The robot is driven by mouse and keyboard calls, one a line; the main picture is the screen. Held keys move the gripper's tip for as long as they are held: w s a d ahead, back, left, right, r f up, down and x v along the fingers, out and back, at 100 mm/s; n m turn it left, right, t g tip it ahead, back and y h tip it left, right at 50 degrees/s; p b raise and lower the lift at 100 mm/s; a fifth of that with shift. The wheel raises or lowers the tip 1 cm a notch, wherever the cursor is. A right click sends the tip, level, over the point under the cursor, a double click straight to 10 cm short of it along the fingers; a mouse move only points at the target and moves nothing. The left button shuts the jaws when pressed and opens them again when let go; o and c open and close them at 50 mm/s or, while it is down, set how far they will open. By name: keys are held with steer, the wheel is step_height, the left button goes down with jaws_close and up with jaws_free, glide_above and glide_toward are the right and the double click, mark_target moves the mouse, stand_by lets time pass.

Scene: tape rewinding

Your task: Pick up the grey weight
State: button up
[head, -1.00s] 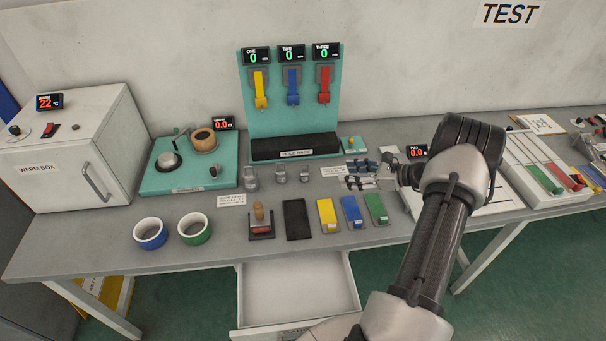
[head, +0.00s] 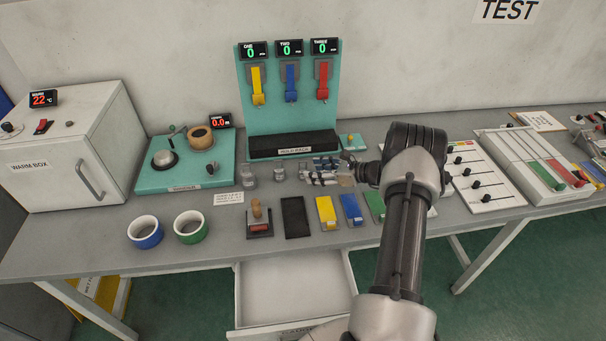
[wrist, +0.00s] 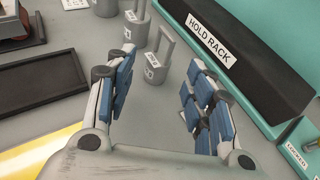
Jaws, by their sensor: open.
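Several small grey weights with loop handles stand in a row on the bench. The left weight (head: 249,178) and the middle weight (head: 279,174) show clearly in the head view; the right one is mostly masked by my gripper (head: 314,171). In the wrist view the nearest weight (wrist: 154,68) stands upright just ahead of and partly between the fingertips of my open gripper (wrist: 163,72), closer to the left finger. A second weight (wrist: 137,27) stands behind it, and another (wrist: 104,7) is cut by the top edge. The blue-padded fingers hold nothing.
The black hold rack (wrist: 228,55) runs along the right in the wrist view, close to the right finger. A black tray (head: 296,218) and the yellow block (head: 326,211) lie in front of the weights. A stamp-like tool (head: 258,214) stands left.

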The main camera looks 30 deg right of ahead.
mark_target(303, 169)
steer(key=b+x, duration=0.1)
steer(key=x, duration=0.3)
steer(key=shift+a+f, duration=0.15)
steer(key=shift+f, duration=0.1)
steer(key=shift+r, duration=0.1)
jaws_close()
